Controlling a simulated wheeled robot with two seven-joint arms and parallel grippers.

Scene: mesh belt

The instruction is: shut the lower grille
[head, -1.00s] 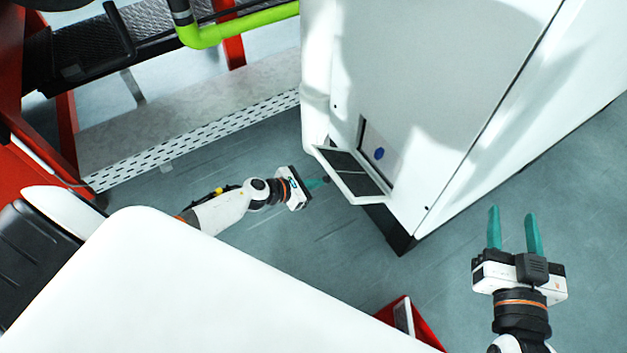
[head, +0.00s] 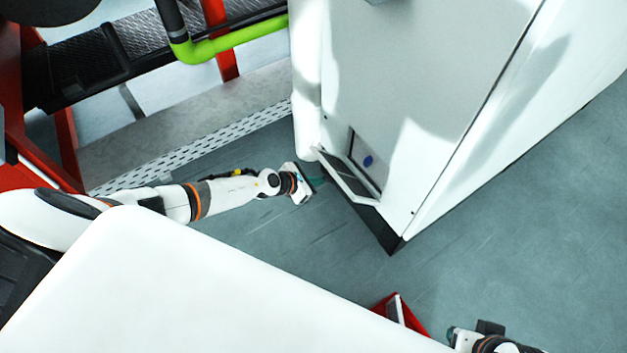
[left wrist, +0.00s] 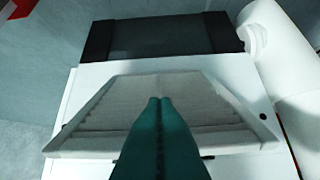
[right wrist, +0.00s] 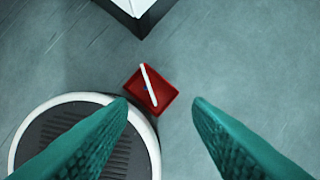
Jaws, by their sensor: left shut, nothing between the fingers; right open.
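The lower grille (head: 346,177) is a white-framed flap with dark panels at the foot of the white cabinet (head: 420,70). It leans out at the top from its opening (head: 368,157), partly open. In the left wrist view the grille (left wrist: 205,105) shows its pale ribbed outer face. My left gripper (head: 318,182) is shut and empty, at the grille's outer side. Its fingertips (left wrist: 160,99) overlap the grille in the left wrist view; I cannot tell whether they touch.
A blue dot (head: 368,161) shows inside the opening. A red bin (head: 401,312) with a white item stands on the floor, also seen in the right wrist view (right wrist: 138,88). A perforated strip (head: 190,149) and a green pipe (head: 235,38) lie behind my left arm. Floor right of the cabinet is clear.

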